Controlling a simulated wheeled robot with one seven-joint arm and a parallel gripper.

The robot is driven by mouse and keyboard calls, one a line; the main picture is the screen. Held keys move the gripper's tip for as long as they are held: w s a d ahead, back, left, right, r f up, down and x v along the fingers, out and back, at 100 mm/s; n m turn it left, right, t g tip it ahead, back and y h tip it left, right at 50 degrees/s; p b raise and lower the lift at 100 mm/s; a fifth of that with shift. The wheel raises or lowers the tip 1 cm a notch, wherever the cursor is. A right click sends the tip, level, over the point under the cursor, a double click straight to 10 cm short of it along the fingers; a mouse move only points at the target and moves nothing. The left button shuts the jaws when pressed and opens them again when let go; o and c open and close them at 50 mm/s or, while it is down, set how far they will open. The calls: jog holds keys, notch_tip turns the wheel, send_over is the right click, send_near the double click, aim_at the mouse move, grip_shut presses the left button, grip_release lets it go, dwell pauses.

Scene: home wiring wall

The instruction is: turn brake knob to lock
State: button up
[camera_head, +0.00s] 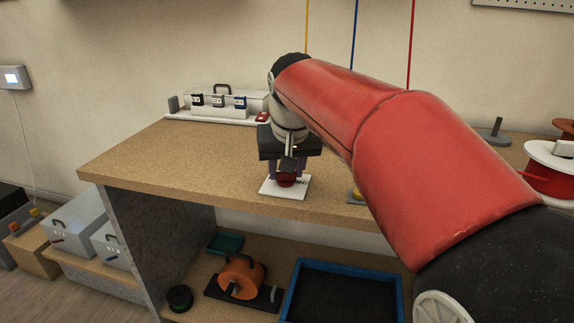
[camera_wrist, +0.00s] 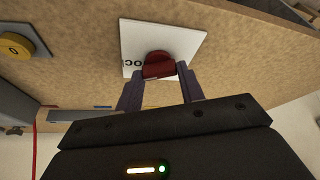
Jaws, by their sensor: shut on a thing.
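The brake knob (camera_wrist: 158,66) is dark red and sits on a white square plate (camera_wrist: 185,38) with partly hidden black lettering. In the head view the knob (camera_head: 286,181) and its plate (camera_head: 270,191) are near the front edge of the wooden bench. My gripper (camera_head: 286,173) points down over the knob and is shut on it. In the wrist view the two fingers of my gripper (camera_wrist: 160,74) are at either side of the knob. My fingers hide part of the knob and plate, so I cannot tell the knob's setting.
A white box with labelled switches (camera_head: 222,102) stands at the back of the bench (camera_head: 150,155). A yellow button (camera_wrist: 15,46) sits beside the plate. A red spool (camera_head: 551,170) is at the right. A blue tray (camera_head: 290,292) and an orange reel (camera_head: 241,275) are on the lower shelf.

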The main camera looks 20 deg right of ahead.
jog(key=shift+m, duration=0.4)
jog(key=o, duration=1)
jog(key=p+v, duration=0.1)
jog(key=v, duration=0.7)
jog(key=shift+a, duration=0.15)
jog(key=shift+f, duration=0.1)
jog(key=s+f+n+t, duration=0.1)
jog(key=s+f+n, duration=0.1)
jog(key=s+f, duration=1.6)
jog(key=shift+s+d, duration=0.25)
jog(key=shift+s, duration=0.05)
